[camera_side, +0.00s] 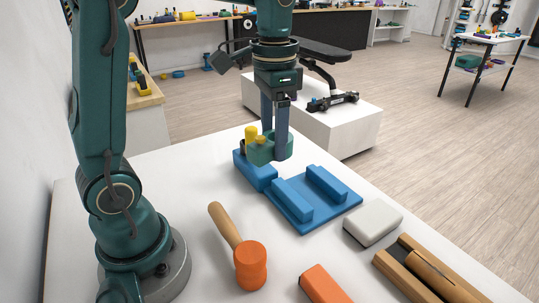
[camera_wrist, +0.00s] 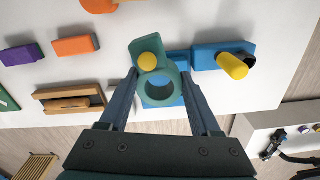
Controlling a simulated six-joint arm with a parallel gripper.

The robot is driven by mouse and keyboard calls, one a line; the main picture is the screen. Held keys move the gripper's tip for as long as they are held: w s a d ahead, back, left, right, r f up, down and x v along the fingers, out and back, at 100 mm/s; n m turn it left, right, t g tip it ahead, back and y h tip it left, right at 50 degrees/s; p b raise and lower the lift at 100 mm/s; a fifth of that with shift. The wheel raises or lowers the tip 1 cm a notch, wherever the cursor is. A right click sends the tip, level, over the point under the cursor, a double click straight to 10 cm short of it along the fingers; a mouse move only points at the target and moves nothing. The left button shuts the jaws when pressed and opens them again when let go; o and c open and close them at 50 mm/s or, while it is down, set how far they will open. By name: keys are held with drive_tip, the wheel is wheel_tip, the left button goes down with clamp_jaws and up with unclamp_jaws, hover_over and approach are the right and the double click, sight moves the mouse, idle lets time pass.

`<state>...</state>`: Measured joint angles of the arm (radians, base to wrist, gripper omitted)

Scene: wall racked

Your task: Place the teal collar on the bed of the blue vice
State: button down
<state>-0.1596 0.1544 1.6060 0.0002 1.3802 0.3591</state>
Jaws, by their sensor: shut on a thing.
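My gripper (camera_side: 275,142) is shut on the teal collar (camera_side: 259,153), its fingers pointing down. In the wrist view the collar (camera_wrist: 140,48) is a ring with a flat arm bearing a yellow knob, held between the fingertips (camera_wrist: 161,84). The collar is in the air, near the back left end of the blue vice (camera_side: 331,217) in the side view. The vice has a flat bed between two raised blue jaws, and the bed looks empty. In the wrist view the vice (camera_wrist: 178,56) is mostly hidden behind the collar.
A blue block (camera_side: 258,175) with a yellow peg (camera_side: 251,132) stands close behind the vice. A mallet (camera_side: 251,266), an orange block (camera_side: 324,286), a white block (camera_side: 372,222) and a wooden tray (camera_side: 398,276) lie around the vice's front and right. Bare white table (camera_side: 180,190) shows at left.

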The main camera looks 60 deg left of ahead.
drive_tip(key=s+d+f+m, duration=0.2)
drive_tip(key=d+m, duration=0.4)
drive_tip(key=m, duration=0.1)
drive_tip(key=s+d+f+m, duration=0.2)
drive_tip(key=d+m, duration=0.4)
drive_tip(key=d, duration=0.1)
drive_tip(key=s+d+f+m, duration=0.2)
drive_tip(key=s+d+m, duration=0.6)
drive_tip(key=s, duration=0.3)
drive_tip(key=shift+f, duration=0.15)
drive_tip(key=shift+f, duration=4.8)
drive_tip(key=shift+f, duration=0.1)
